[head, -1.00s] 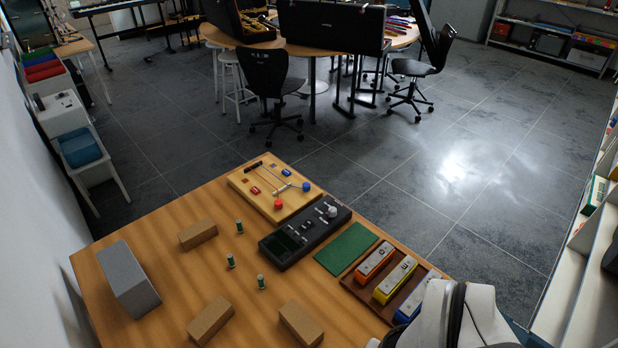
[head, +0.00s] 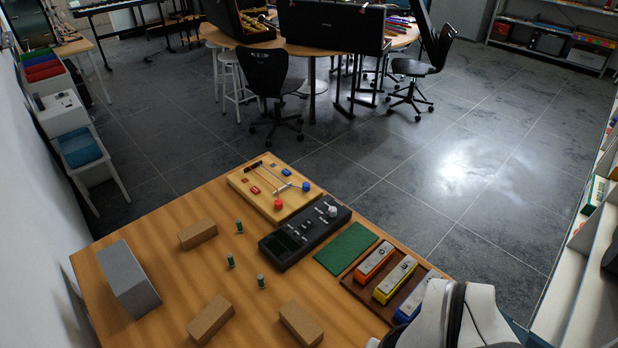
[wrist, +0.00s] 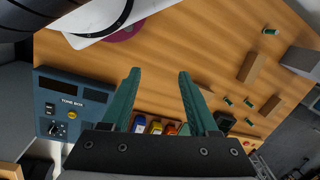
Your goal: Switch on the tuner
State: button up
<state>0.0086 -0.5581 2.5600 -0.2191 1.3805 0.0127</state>
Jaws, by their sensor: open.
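The likely tuner (head: 304,232) is a black box with a dark screen, small buttons and a pale round knob. It lies on the wooden table between the yellow board and the green mat in the head view. In the wrist view a dark box (wrist: 225,121), likely the same one, is partly hidden behind my right finger. My gripper (wrist: 158,76) is open and empty, its two green fingers wide apart above the table, well clear of the dark box. The gripper does not show in the head view. I cannot read whether the tuner is on.
A green mat (head: 346,249) and orange, yellow and blue harmonicas (head: 395,280) in a brown tray lie beside the tuner. A wooden board (head: 275,187) with small parts is behind it. A blue-grey tone box (wrist: 70,104) shows at wrist-view left. Wooden blocks (head: 198,234) stand left.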

jog(key=shift+w+d, duration=0.2)
jog(key=shift+w, duration=0.05)
jog(key=shift+c, duration=1.2)
jog(key=w+d+t+h, duration=0.1)
jog(key=w+d, duration=0.2)
jog(key=w, duration=0.1)
jog(key=w+d+r+n+t+h, duration=0.1)
jog(key=w+d+h, duration=0.1)
jog(key=w, duration=0.3)
jog(key=w+d+t+h, duration=0.1)
jog(key=w+d, duration=0.3)
jog(key=shift+w+r+t+h, duration=0.2)
jog(key=shift+w+t+h, duration=0.1)
jog(key=shift+w, duration=0.05)
grip_shut()
jog(key=w+r+n+t+y, duration=0.15)
jog(key=w+n+t, duration=0.5)
jog(key=w, duration=1.45)
jog(key=w+a+f+n+g+y, duration=0.1)
jog(key=w+a+f+n+y, duration=0.1)
jog(key=a, duration=0.4)
jog(key=w+a+f+n+g+y, duration=0.2)
jog(key=a+f+n+y, duration=0.3)
jog(key=a+f, duration=0.1)
jog(key=shift+w+a+f+n, duration=0.15)
jog(key=shift+w+f+n, duration=0.2)
jog(key=shift+f, duration=0.3)
